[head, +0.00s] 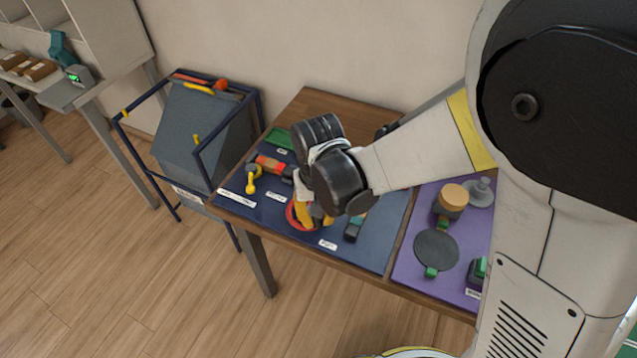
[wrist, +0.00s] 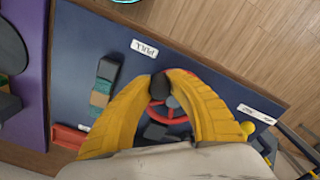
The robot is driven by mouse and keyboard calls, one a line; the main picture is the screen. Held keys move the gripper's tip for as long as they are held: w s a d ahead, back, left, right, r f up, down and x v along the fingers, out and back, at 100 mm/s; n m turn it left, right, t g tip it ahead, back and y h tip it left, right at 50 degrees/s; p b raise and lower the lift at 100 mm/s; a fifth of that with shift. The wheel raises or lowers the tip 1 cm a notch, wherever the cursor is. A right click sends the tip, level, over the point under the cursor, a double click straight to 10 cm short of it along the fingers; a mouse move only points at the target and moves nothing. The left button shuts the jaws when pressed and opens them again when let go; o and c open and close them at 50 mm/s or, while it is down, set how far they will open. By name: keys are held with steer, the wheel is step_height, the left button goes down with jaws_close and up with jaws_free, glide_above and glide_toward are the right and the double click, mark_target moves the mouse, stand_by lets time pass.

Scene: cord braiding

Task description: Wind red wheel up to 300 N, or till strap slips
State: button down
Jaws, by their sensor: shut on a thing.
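The red wheel (head: 291,216) lies on the blue mat, partly hidden by my gripper in the head view. In the wrist view its red rim and grey hub (wrist: 172,102) show between and behind my yellow fingers. My gripper (wrist: 161,84) is shut on a dark knob (wrist: 160,88), which overlaps the wheel's rim. In the head view my gripper (head: 315,212) points down over the wheel. I cannot make out a strap or a force reading.
A red-and-black tool (head: 272,165) and a yellow piece (head: 252,180) lie left of the wheel. A teal-and-black block (head: 354,227) lies right. A purple mat (head: 405,268) holds round pieces. A blue-framed cart (head: 205,150) stands left; a label reading PULL (wrist: 144,48) is nearby.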

mark_target(288, 209)
steer(key=a, duration=0.3)
steer(key=shift+s+a, duration=0.1)
steer(key=shift+s, duration=0.3)
steer(key=shift+w+a, duration=0.2)
steer(key=shift+a, duration=0.4)
steer(key=shift+f+b, duration=0.1)
steer(key=shift+b, duration=0.35)
steer(key=shift+w+a, duration=0.3)
steer(key=shift+a, duration=0.15)
steer(key=w, duration=0.1)
steer(key=w+a, duration=0.1)
steer(key=w, duration=0.1)
steer(key=w+a, duration=0.1)
steer(key=shift+w+p, duration=0.15)
steer(key=shift+p, duration=0.25)
